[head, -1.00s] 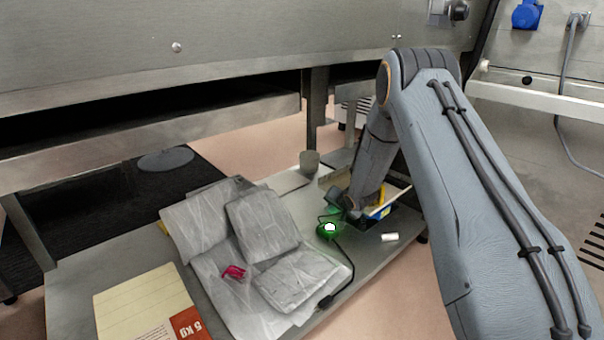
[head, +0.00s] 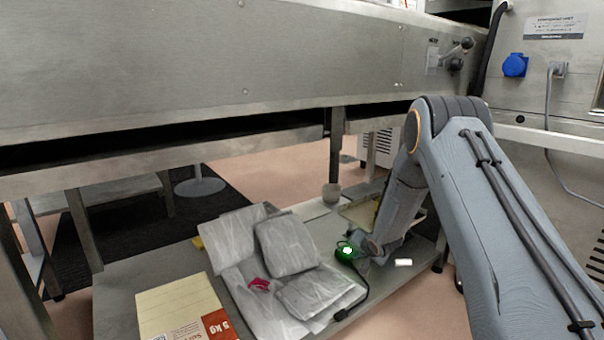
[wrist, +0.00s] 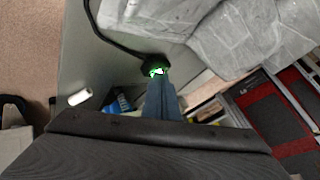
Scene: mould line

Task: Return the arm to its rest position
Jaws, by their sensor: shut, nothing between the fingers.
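My arm reaches down from the right in the head view, bent at the elbow. My gripper (head: 364,246) is low over the grey bench top, beside a small black device with a lit green ring (head: 346,251). In the wrist view my gripper (wrist: 159,80) is shut and empty. Its fingertips point at the green-lit device (wrist: 154,67) and overlap its near edge in the picture. I cannot tell whether they touch it. A black cable runs from the device along the bench.
A 5 kg box (head: 183,308) is at front left. A steel machine (head: 200,75) overhangs the bench's far side.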

